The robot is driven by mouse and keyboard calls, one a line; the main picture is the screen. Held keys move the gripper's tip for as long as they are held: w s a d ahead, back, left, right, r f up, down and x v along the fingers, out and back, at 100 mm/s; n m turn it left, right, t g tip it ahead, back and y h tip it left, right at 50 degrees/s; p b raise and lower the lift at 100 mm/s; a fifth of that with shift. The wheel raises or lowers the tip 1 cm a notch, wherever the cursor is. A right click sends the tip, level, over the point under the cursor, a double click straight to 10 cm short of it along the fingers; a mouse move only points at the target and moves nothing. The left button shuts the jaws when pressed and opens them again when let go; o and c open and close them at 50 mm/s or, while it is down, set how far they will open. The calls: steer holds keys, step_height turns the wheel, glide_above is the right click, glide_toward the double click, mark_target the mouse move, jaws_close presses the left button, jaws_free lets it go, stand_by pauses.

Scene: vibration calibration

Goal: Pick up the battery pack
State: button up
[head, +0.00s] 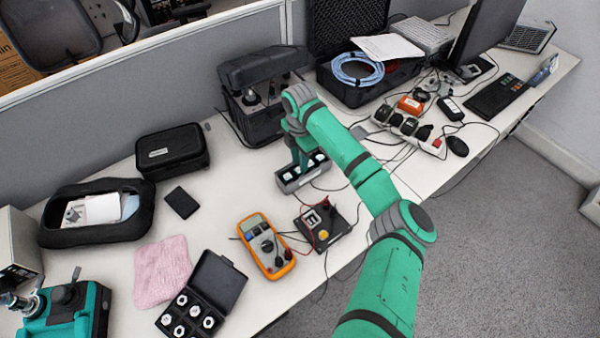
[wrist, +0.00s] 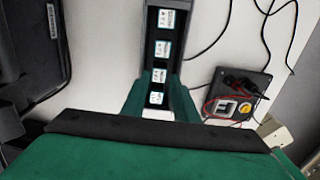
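A long dark tray (head: 290,186) stands on the table below my gripper. It holds several small dark blocks with white labels, which look like battery packs (head: 320,157); I cannot tell which one is meant. In the wrist view the tray (wrist: 152,25) runs away from me with the labelled battery packs (wrist: 163,48) in a row. My gripper (wrist: 160,82) is open, its green fingers on either side of the row near the closest blocks. It points down over the tray in the head view (head: 303,163). I cannot tell whether the fingers touch anything.
An orange multimeter (head: 266,246) and a black box with red leads (head: 322,224) lie in front of the tray. A large black case (head: 256,115) stands behind it. A power strip (head: 408,130) and loose cables are to the right.

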mark_target(299, 174)
steer(key=shift+a+f, duration=0.2)
steer(key=shift+f, duration=0.2)
step_height(299, 174, down, 5)
jaws_close()
